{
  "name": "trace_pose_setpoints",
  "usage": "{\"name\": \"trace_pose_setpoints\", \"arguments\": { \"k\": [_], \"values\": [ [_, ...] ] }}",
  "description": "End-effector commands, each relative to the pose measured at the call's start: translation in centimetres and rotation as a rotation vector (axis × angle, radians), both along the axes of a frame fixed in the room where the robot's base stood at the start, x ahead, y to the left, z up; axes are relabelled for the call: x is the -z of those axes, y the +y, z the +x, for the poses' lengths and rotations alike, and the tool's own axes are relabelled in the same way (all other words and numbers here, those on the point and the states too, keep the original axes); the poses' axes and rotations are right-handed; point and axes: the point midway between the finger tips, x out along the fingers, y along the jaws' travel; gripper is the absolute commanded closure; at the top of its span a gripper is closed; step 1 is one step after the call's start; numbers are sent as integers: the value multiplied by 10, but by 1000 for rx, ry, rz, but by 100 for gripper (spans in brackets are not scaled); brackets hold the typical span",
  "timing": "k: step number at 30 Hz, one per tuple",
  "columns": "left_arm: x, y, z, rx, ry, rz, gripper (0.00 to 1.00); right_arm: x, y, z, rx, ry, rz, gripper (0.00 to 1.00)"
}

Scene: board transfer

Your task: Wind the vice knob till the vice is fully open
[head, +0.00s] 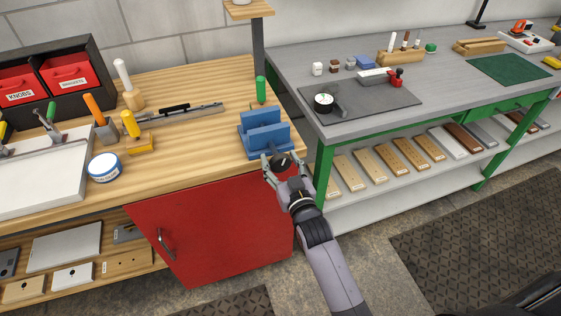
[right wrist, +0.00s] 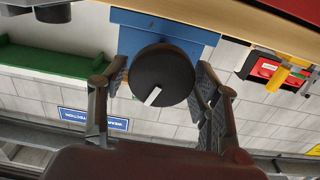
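The blue vice (head: 264,139) sits at the front right corner of the wooden bench. Its two upright jaws stand apart with a gap between them. Its round black knob (head: 284,162) faces the front. In the right wrist view the knob (right wrist: 162,78) shows face-on with a white mark pointing down and slightly left. My right gripper (head: 280,160) is at the knob, one finger on each side. The fingers look open around it, with narrow gaps in the right wrist view (right wrist: 162,85); contact is not clear. My left gripper is out of view.
A green-handled tool (head: 261,90) stands behind the vice. A blue-and-white round tin (head: 104,167) and a yellow-handled tool (head: 132,125) are to the left. A red cabinet door (head: 215,230) is below. The grey bench (head: 430,110) stands to the right.

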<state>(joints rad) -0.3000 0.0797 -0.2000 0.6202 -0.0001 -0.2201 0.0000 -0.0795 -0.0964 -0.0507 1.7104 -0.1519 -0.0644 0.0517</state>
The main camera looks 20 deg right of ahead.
Motion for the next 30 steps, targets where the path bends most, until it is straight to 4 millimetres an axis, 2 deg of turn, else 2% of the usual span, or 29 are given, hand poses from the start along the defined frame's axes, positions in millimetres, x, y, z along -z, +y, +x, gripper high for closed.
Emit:
{"name": "trace_pose_setpoints", "arguments": {
  "k": [2, 15, 19, 25, 30],
  "values": [
    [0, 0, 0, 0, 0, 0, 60, 0, 0, 0, 0, 0, 0, 50],
    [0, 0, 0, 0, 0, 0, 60, 0, 0, 0, 0, 0, 0, 79],
    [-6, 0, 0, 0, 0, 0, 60, -2, 0, 0, 0, -1, -61, 79],
    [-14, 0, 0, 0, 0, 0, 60, -1, 2, 0, -1, -9, -306, 79],
    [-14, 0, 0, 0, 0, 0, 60, 0, 2, 0, -1, -12, -347, 79]
  ]
}}
